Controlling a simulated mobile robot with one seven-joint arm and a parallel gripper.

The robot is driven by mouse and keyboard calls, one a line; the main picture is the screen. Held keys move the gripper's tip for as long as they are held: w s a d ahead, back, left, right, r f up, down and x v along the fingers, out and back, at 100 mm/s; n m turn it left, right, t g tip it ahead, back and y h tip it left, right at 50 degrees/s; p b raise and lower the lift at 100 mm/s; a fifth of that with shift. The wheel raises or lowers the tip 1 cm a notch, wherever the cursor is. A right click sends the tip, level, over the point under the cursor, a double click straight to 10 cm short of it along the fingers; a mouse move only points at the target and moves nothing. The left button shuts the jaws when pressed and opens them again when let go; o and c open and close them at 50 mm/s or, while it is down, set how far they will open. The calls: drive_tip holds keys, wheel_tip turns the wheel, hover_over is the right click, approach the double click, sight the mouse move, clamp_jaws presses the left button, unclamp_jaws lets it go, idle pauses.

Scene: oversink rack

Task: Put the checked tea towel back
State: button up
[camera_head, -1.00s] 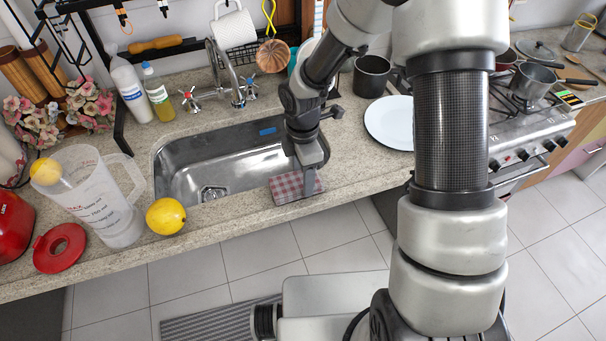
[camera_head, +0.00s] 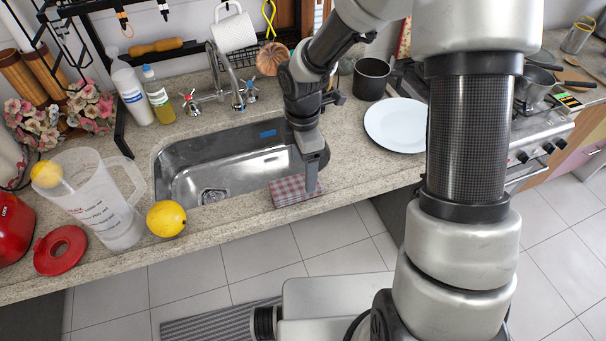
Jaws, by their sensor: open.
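The steel sink (camera_head: 180,172) lies left of my gripper. A yellow lemon (camera_head: 166,218) and a clear jug (camera_head: 95,200) stand on the left counter. A tap (camera_head: 235,85) rises behind the sink.

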sight(303, 183)
wheel_tip(303, 183, up, 8)
drive_tip(key=shift+f, duration=0.15)
idle(1.5)
